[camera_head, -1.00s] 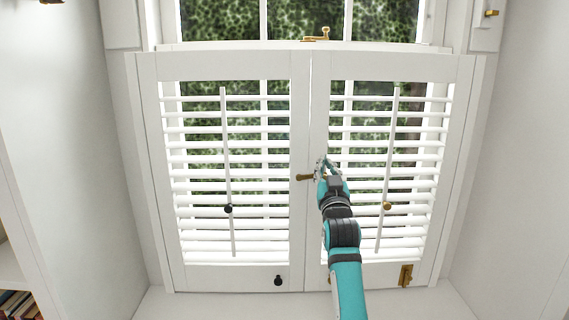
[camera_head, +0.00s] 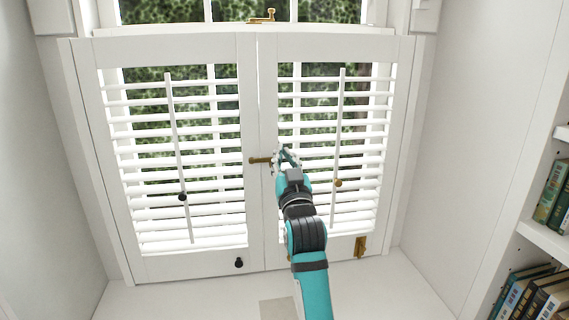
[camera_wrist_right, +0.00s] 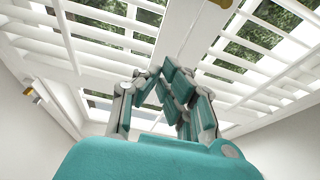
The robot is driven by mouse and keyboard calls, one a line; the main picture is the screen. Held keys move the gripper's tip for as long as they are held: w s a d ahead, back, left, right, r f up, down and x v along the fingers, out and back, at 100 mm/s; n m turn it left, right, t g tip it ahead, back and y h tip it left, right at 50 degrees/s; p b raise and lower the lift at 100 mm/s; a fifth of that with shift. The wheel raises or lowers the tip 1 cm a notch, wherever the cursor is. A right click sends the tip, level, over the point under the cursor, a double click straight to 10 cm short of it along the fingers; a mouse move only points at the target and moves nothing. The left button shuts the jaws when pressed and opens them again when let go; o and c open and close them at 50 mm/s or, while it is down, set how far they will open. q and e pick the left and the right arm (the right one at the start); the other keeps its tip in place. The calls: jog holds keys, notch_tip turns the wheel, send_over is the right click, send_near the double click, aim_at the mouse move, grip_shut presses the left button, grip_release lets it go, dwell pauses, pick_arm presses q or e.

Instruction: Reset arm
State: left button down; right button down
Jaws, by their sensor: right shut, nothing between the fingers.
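My right gripper (camera_head: 284,158) is in front of the right shutter panel (camera_head: 395,150), just right of the brass latch (camera_head: 260,160) where the two panels meet. Its fingers are shut and empty. In the right wrist view the gripper (camera_wrist_right: 160,75) points up toward the shutter slats, its fingertips close together. Whether it touches the panel I cannot tell. My right arm comes up from the bottom of the head view. My left gripper is not in view.
The left shutter panel (camera_head: 90,150) is closed beside the right one. It has a tilt rod with a black knob (camera_head: 183,197); the right rod has a brass knob (camera_head: 338,183). A bookshelf (camera_head: 545,238) with several books stands at the right. White walls flank the window.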

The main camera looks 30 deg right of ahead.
jog(key=shift+s+a+f, duration=0.1)
jog(key=shift+s+a, duration=0.05)
jog(key=shift+s, duration=0.35)
